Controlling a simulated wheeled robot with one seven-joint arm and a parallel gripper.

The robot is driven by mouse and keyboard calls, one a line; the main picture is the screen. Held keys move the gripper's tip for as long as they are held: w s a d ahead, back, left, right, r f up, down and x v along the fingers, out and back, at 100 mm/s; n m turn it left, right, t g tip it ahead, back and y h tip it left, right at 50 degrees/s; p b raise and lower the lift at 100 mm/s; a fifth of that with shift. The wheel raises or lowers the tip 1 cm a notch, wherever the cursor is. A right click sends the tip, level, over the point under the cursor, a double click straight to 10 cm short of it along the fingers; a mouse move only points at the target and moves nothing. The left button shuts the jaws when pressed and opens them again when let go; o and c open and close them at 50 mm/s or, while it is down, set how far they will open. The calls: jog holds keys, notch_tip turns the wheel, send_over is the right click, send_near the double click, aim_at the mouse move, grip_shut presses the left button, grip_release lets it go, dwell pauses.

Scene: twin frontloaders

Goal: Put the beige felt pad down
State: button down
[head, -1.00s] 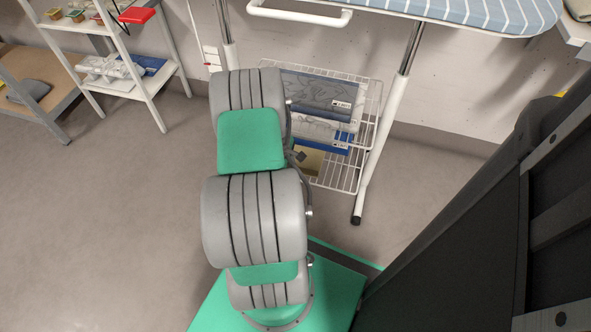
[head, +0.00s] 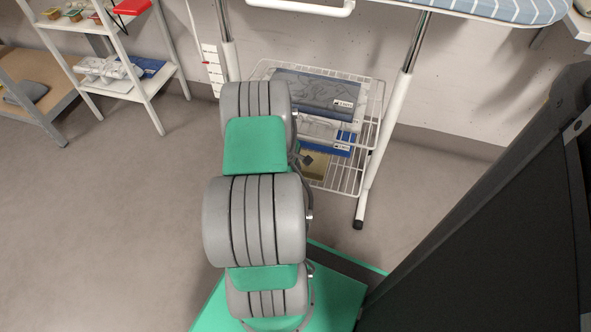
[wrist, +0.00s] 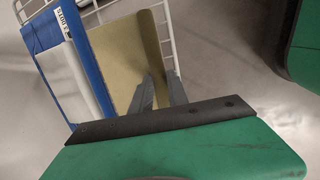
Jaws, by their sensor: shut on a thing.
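In the head view the pad (head: 317,164) shows in part at the lower tier of the white wire rack, right of my arm. My arm hides its left side, and my fingers are mostly hidden there. I cannot tell whether the pad rests on the wires.
The wire rack (head: 373,112) holds packaged items, including a blue one (wrist: 50,48) close left of the pad. Rack wires run along the pad's far right side. A white stand leg (head: 385,150) is at right. A shelf (head: 140,105) stands left; floor between is clear.

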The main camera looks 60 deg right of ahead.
jog(key=c, duration=1.3)
grip_release()
jog(key=shift+f, duration=0.1)
jog(key=shift+r+p, duration=0.3)
jog(key=shift+r, duration=0.1)
jog(key=p+v, duration=0.3)
jog(key=shift+d+r, duration=0.1)
jog(key=shift+r, duration=0.3)
jog(key=w+a+p, duration=0.4)
jog(key=a, duration=0.8)
jog(key=w+a+r+m+t, duration=0.1)
jog(key=w+a+r, duration=0.3)
jog(key=w+r, duration=0.15)
jog(key=w+a+r+t, duration=0.1)
jog(key=w+a+r, duration=0.35)
jog(key=r, duration=0.25)
jog(key=w+a+r+t+y, duration=0.1)
jog(key=w+a+r+y, duration=0.1)
jog(key=a+r, duration=1.1)
jog(key=shift+m+y, duration=0.4)
jog(key=shift+y, duration=0.3)
jog(key=s+a+r, duration=0.1)
jog(key=a, duration=0.2)
jog(key=s+a+r, duration=0.2)
jog(key=a, duration=0.1)
jog(key=s+a+r, duration=0.2)
jog(key=a, duration=0.1)
jog(key=shift+s+a+r, duration=0.1)
jog(key=shift+s+a, duration=0.1)
